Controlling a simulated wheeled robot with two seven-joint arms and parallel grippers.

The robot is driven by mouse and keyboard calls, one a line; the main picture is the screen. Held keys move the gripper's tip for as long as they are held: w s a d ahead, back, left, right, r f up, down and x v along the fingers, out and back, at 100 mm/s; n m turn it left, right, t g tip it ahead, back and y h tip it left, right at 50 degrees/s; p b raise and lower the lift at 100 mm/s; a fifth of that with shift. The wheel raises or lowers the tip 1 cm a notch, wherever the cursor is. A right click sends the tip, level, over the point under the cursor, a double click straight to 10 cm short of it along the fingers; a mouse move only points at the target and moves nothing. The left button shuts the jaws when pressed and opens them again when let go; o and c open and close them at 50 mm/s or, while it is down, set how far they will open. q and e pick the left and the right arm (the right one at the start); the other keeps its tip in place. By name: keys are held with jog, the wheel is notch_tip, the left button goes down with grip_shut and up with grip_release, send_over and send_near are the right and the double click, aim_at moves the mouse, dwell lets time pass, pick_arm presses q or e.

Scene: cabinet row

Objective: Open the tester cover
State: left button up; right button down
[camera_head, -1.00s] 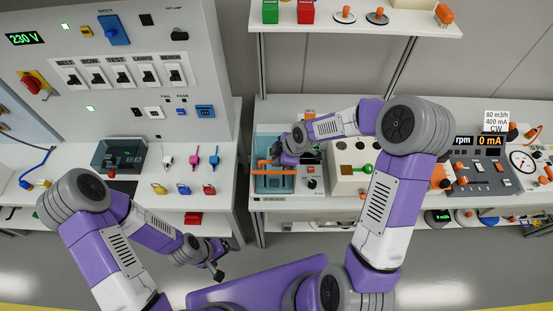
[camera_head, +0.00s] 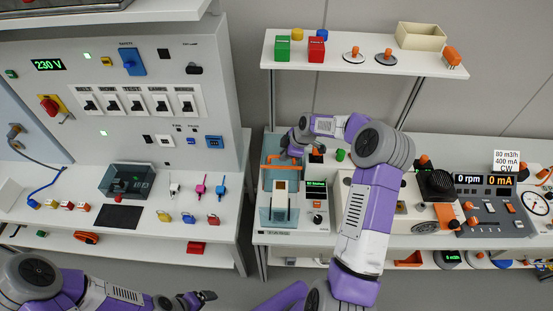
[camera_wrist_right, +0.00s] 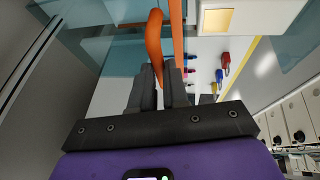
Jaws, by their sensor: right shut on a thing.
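The tester (camera_head: 310,222) stands on the middle bench, a white unit with a green-lit display. Its see-through teal cover (camera_head: 270,147) is raised toward the back, and the bay beneath shows a block with a pale top (camera_head: 281,186). My right gripper (camera_head: 291,150) is at the cover's orange handle, which it partly hides. In the right wrist view the fingers (camera_wrist_right: 162,75) are shut on the orange handle (camera_wrist_right: 154,42), with the teal cover (camera_wrist_right: 90,20) around it. My left gripper (camera_head: 200,298) hangs low at the bottom edge, away from the tester; its jaws are too small to read.
A shelf (camera_head: 350,65) with green and red blocks stands above and behind the tester. A switch panel (camera_head: 110,100) is on the left, with padlocks (camera_head: 188,218) on its bench. A beige box (camera_head: 395,205) stands right of the tester, near my right arm. Floor between the benches is open.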

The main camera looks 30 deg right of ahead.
jog(key=c, duration=1.1)
grip_release()
jog(key=v, duration=0.7)
jog(key=shift+s+d+r+b, duration=0.1)
jog(key=shift+r+b, duration=0.2)
jog(key=shift+r, duration=0.05)
